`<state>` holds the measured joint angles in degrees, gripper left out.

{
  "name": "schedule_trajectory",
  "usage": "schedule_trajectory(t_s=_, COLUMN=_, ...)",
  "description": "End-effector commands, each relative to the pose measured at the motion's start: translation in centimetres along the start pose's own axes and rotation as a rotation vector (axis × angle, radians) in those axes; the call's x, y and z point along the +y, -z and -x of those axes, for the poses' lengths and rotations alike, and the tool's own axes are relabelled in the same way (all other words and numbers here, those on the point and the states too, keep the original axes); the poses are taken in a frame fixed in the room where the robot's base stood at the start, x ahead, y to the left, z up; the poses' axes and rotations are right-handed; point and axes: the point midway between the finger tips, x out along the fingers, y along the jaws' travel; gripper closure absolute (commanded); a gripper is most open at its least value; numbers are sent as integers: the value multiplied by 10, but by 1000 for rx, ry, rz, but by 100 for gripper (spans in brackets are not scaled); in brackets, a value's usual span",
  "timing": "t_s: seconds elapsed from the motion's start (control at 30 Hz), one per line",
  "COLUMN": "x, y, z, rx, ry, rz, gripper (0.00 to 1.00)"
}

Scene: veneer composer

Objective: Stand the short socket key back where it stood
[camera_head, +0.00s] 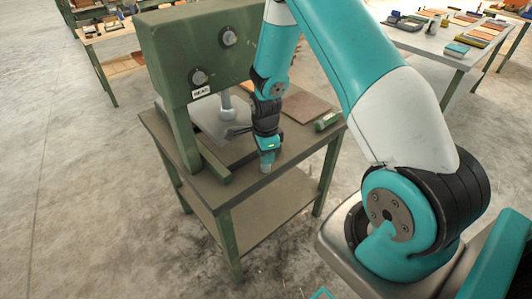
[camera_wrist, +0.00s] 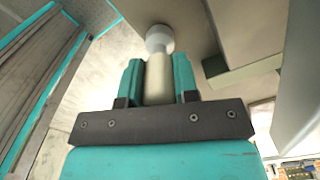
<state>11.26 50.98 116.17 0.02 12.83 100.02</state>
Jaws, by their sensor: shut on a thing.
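My gripper (camera_head: 267,150) is shut on the short socket key, which shows as a pale grey tip (camera_head: 265,167) below the fingers in the head view. In the wrist view the key is a pale cream shaft (camera_wrist: 158,78) between the two teal fingers of my gripper (camera_wrist: 158,80), with a wider grey-white round end (camera_wrist: 159,39) beyond the fingertips. The key points down over the front part of the press table (camera_head: 245,183), near its front edge. I cannot tell whether its end touches the tabletop.
The green press (camera_head: 165,70) with two dials and a label stands left of my gripper, its metal plate (camera_head: 220,125) close by. A brown veneer sheet (camera_head: 305,107) and a small green block (camera_head: 327,121) lie to the right. Other tables (camera_head: 435,40) stand farther back.

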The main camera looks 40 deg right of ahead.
Motion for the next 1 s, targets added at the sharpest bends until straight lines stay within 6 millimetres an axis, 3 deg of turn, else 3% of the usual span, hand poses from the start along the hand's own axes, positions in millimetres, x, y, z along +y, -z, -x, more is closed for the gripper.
schedule_trajectory(t_s=0.07, x=0, y=0, z=-3, rx=0, ry=0, rz=0, gripper=98)
schedule_trajectory(t_s=0.1, x=0, y=0, z=-2, rx=0, ry=1, rz=0, gripper=67)
schedule_trajectory(t_s=0.2, x=0, y=0, z=-2, rx=0, ry=0, rz=0, gripper=44)
schedule_trajectory(t_s=0.23, x=0, y=0, z=-2, rx=0, ry=0, rz=0, gripper=42)
schedule_trajectory(t_s=0.5, x=0, y=0, z=-1, rx=0, ry=0, rz=0, gripper=42)
schedule_trajectory(t_s=0.63, x=-1, y=0, z=10, rx=0, ry=3, rz=0, gripper=42)
schedule_trajectory(t_s=0.77, x=-1, y=0, z=34, rx=-1, ry=6, rz=0, gripper=42)
schedule_trajectory(t_s=1.0, x=-1, y=0, z=97, rx=-1, ry=7, rz=0, gripper=42)
